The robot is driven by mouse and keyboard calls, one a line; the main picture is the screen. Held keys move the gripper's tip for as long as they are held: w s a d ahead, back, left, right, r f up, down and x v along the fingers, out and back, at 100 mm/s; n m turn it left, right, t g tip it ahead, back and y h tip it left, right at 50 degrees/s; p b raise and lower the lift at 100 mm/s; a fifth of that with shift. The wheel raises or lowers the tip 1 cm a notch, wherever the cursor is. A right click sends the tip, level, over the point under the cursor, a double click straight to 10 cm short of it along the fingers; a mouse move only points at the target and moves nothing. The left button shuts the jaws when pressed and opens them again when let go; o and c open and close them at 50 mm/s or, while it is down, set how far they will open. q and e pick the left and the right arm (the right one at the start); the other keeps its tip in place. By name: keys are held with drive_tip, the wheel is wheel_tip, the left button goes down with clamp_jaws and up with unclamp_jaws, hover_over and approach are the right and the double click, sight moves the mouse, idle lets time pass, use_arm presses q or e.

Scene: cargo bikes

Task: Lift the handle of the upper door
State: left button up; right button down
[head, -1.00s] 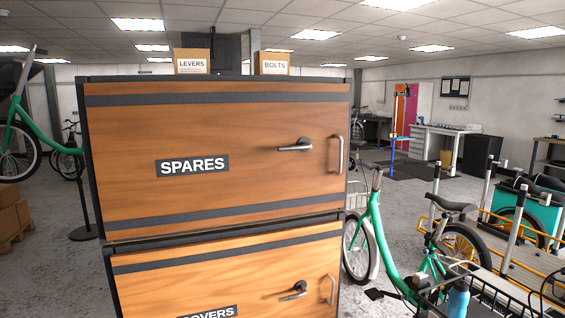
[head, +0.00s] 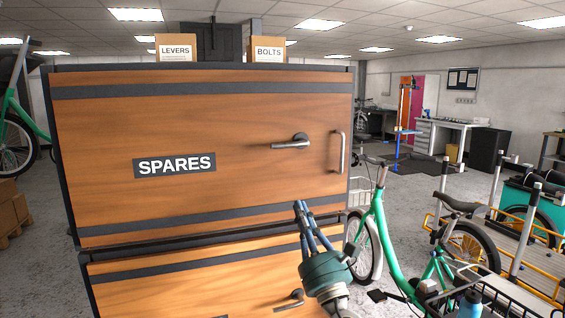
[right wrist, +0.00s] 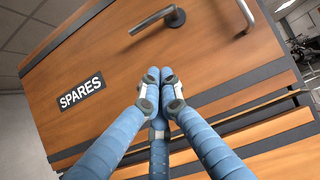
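The upper door (head: 240,110) is a wooden panel labelled SPARES, closed on a dark-framed cabinet. Its grey lever handle (head: 292,143) lies roughly level, pointing left from a round base. In the right wrist view the lever handle (right wrist: 158,18) is at the top, above the fingers. My right gripper (head: 303,205) is below the lever handle, in front of the cabinet, and apart from it. In the right wrist view its blue fingers (right wrist: 159,74) are drawn together with nothing between them. My left gripper is not in view.
A vertical pull bar (head: 341,152) stands right of the lever. A lower wooden door (head: 190,288) has its own lever (head: 291,300). Boxes marked LEVERS (head: 176,48) and BOLTS (head: 268,50) sit on top. A green bike (head: 378,225) stands close on the right.

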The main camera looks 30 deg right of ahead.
sight(288, 144)
drive_tip(key=shift+s+a+r, duration=0.1)
drive_tip(key=shift+s+r, duration=0.05)
drive_tip(key=shift+r, duration=0.15)
drive_tip(key=p+x, duration=0.2)
drive_tip(key=x, duration=0.2)
drive_tip(key=s+r+p+x, duration=0.1)
drive_tip(key=p+x, duration=0.1)
drive_tip(key=x, duration=0.2)
drive_tip(key=r+p+x, duration=0.1)
drive_tip(key=p+x, duration=0.1)
drive_tip(key=x, duration=0.2)
drive_tip(key=shift+a+r, duration=0.15)
drive_tip(key=shift+r, duration=0.3)
drive_tip(key=shift+w+f, duration=0.1)
drive_tip(key=shift+a+r+m+h+p, duration=0.2)
drive_tip(key=shift+r+m+h+p, duration=0.15)
drive_tip(key=shift+m+h, duration=0.4)
